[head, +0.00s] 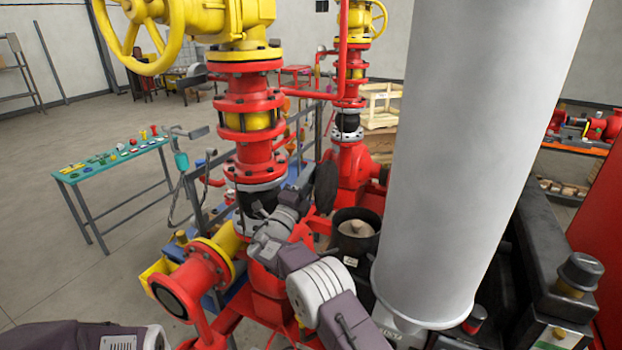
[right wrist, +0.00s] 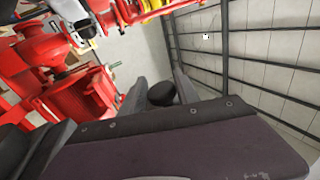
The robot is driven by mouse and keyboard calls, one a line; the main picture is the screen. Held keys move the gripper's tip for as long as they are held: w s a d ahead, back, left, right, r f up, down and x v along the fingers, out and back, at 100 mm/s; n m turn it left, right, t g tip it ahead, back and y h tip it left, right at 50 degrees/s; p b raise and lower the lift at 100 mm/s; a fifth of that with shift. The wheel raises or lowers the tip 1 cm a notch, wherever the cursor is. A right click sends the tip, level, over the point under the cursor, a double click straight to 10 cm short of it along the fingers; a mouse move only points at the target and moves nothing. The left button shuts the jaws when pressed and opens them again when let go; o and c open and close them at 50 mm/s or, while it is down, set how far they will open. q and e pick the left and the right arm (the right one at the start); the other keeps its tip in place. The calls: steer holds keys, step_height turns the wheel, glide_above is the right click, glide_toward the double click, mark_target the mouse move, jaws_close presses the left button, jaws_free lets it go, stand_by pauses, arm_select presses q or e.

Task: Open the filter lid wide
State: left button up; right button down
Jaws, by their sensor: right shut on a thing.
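The filter lid (head: 326,187) is a dark round disc in the head view. It stands about upright, behind and left of the open black filter housing (head: 350,262). A light brown round part (head: 357,228) shows in the housing's mouth. My right gripper (head: 302,197) reaches up to the lid's left side. In the right wrist view, its two grey fingers (right wrist: 160,88) are closed about a black rounded piece (right wrist: 161,95), seemingly the lid's handle or edge. The hinge is hidden. My left gripper is out of view; only part of my left arm shows at the bottom left.
A large pale grey cylinder (head: 460,140) fills the right of the head view, close to the housing. Red pipework (head: 262,162) with a yellow valve stands left of the lid. A teal table (head: 115,155) with small parts is at the far left. Floor around it is clear.

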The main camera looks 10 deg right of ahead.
steer(key=shift+f+y, duration=0.3)
steer(key=shift+f, duration=0.25)
steer(key=c, duration=0.9)
jaws_free()
steer(key=shift+c, duration=0.2)
steer(key=shift+o, duration=0.2)
steer(key=shift+w+r, duration=0.1)
steer(key=shift+r, duration=0.05)
steer(key=b+v, duration=0.5)
steer(key=v, duration=0.4)
